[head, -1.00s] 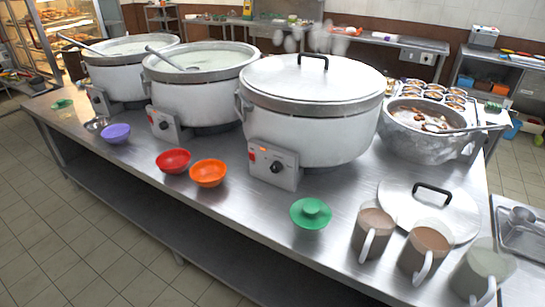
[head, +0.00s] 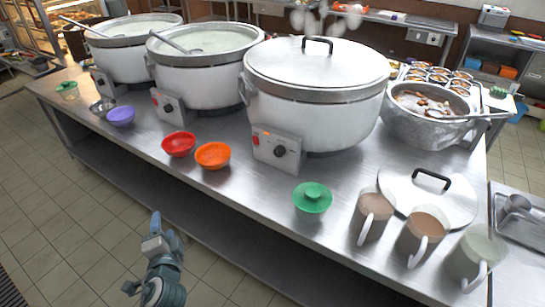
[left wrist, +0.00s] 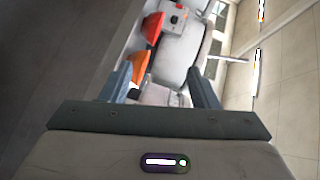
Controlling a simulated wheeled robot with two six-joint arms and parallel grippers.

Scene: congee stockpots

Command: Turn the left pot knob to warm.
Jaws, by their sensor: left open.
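The left pot (head: 128,58) is a white stockpot with a metal rim and a ladle in it, at the back left of the steel table in the head view. Its control box (head: 103,83) with a dark knob faces the front edge; the knob's setting is too small to read. My left gripper (head: 156,232) is low in front of the table, well apart from the pots. In the left wrist view the left gripper (left wrist: 160,78) has its two fingers wide apart with nothing held. That view shows a control box with a black knob (left wrist: 174,19), seemingly the middle pot's. My right gripper is out of view.
The middle pot (head: 205,75) and the lidded right pot (head: 315,100) stand alongside. Purple (head: 121,116), red (head: 178,144), orange (head: 212,155) and green (head: 312,198) bowls line the front of the steel table (head: 245,190). Floor before the table is free.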

